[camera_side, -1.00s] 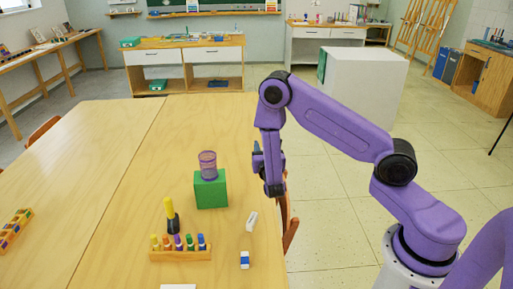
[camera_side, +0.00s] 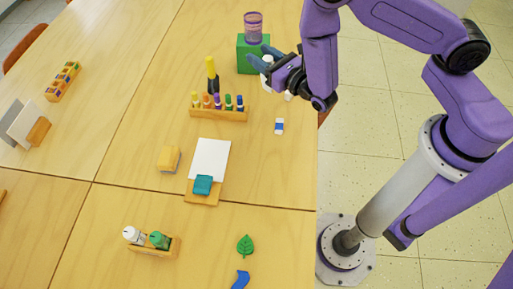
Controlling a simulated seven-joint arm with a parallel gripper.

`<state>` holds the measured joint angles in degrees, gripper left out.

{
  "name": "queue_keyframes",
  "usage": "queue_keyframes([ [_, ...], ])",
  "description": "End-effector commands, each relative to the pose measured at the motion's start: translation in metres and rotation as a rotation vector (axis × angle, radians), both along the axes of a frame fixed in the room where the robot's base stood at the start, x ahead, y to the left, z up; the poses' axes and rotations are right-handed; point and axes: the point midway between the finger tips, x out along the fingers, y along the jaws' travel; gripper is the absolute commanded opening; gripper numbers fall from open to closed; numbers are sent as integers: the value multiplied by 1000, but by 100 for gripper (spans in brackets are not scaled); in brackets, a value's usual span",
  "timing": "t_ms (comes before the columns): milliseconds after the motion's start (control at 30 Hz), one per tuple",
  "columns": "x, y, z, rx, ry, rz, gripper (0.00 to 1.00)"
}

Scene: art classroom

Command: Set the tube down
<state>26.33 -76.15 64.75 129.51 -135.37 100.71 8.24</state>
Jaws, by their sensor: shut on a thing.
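My gripper (camera_side: 269,67) is at the far right part of the wooden table, just in front of the green block (camera_side: 246,58). Its blue-grey fingers are shut on a small white thing (camera_side: 267,60), which seems to be the tube. The fingers and wrist hide most of it, so its tilt and whether it touches the table cannot be told. A small wooden rack (camera_side: 153,252) at the front left holds a white tube (camera_side: 133,235) and a green tube (camera_side: 158,240).
A purple see-through cup (camera_side: 253,28) stands on the green block. A marker rack (camera_side: 218,115), a black-and-yellow marker (camera_side: 212,78), an eraser (camera_side: 279,126), a white pad (camera_side: 209,160), a sponge (camera_side: 169,158) and a green leaf (camera_side: 245,245) lie around. The table's front middle has free room.

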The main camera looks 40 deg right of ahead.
Motion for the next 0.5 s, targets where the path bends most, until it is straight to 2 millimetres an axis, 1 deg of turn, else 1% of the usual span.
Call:
queue_keyframes([
  [33,-12,22,-3,-1,0,84,9],
  [100,-30,50,-7,1,2,193,9],
  [200,-57,84,-11,5,5,341,9],
  [333,-92,118,-17,12,10,502,9],
  [400,-108,130,-19,15,13,567,9],
  [500,-124,142,-21,19,16,633,9],
])
